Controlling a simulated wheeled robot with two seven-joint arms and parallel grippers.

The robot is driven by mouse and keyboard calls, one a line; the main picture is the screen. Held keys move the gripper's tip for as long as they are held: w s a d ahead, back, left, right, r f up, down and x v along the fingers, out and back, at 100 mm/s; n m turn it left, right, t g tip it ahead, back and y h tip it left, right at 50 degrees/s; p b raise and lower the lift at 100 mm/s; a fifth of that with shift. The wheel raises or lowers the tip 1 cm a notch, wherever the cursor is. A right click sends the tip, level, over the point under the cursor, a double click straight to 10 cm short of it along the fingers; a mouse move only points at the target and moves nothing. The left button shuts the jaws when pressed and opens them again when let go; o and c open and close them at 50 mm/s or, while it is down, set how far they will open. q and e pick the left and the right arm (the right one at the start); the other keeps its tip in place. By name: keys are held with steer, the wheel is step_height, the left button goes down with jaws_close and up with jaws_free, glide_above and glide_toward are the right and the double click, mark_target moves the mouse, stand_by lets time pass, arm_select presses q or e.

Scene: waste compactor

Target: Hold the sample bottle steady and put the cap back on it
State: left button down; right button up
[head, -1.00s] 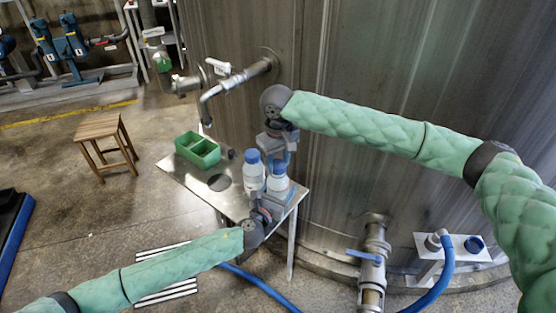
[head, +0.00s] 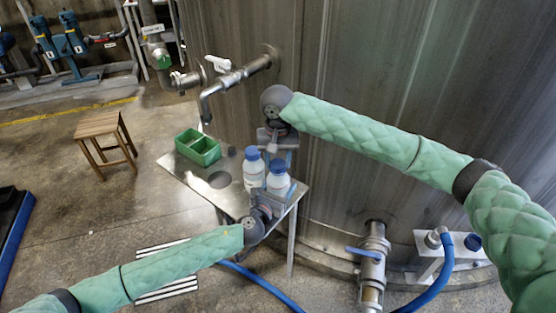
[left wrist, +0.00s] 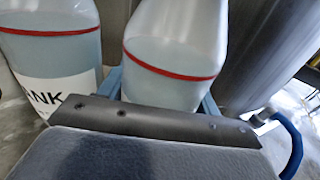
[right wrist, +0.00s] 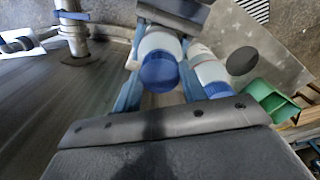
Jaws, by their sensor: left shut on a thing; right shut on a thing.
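The sample bottle (head: 277,184) is white with a red line and stands upright near the table's right end. My left gripper (head: 272,199) is shut on its body; the left wrist view shows the bottle (left wrist: 175,65) between the blue fingers. The blue cap (head: 279,166) sits at the top of this bottle. My right gripper (head: 278,153) is above it, its fingers on either side of the cap, which also shows in the right wrist view (right wrist: 158,73). Whether the cap is fully seated cannot be told.
A second capped bottle (head: 254,178) stands close beside the sample bottle, on its left. A green divided bin (head: 198,148) and a dark disc (head: 220,180) are on the metal table (head: 200,181). The large steel tank (head: 400,80) rises close behind the table.

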steer(key=m, duration=0.6)
steer(key=shift+a, duration=0.1)
steer(key=m, duration=0.9)
steer(key=shift+m, duration=0.4)
steer(key=m, duration=0.5)
steer(key=shift+w, duration=0.1)
steer(key=o, duration=0.9)
steer(key=shift+r, duration=0.1)
steer(key=shift+r, duration=2.1)
